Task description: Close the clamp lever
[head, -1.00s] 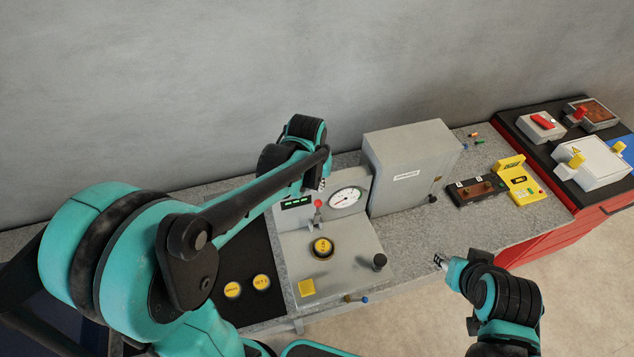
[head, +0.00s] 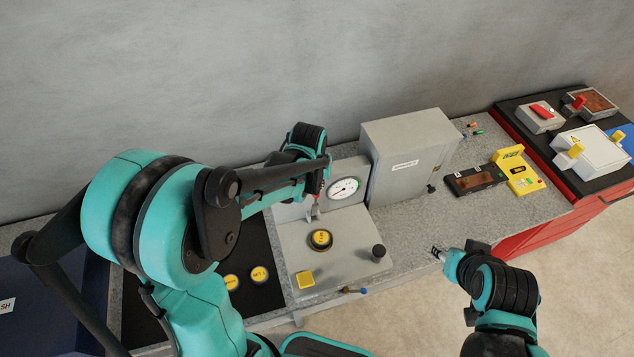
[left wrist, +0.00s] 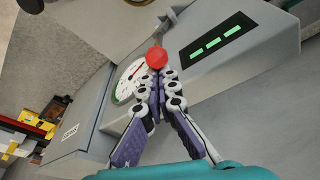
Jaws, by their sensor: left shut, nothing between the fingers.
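A lever with a red ball knob (left wrist: 156,57) and a metal shank (left wrist: 177,28) stands on the grey genset panel in front of the gauge. In the head view its bracket (head: 315,212) shows, and the knob is mostly hidden by my left gripper. I take this for the clamp lever. My left gripper (left wrist: 160,74) is shut and empty, its fingertips right at the red knob; I cannot tell whether they touch it. My right gripper (head: 437,253) hangs in front of the bench, well away from the lever, too small to read.
A round gauge (head: 343,188) and a green-lit display (left wrist: 215,40) are close to the lever. A grey cabinet (head: 405,160) rises to the right.

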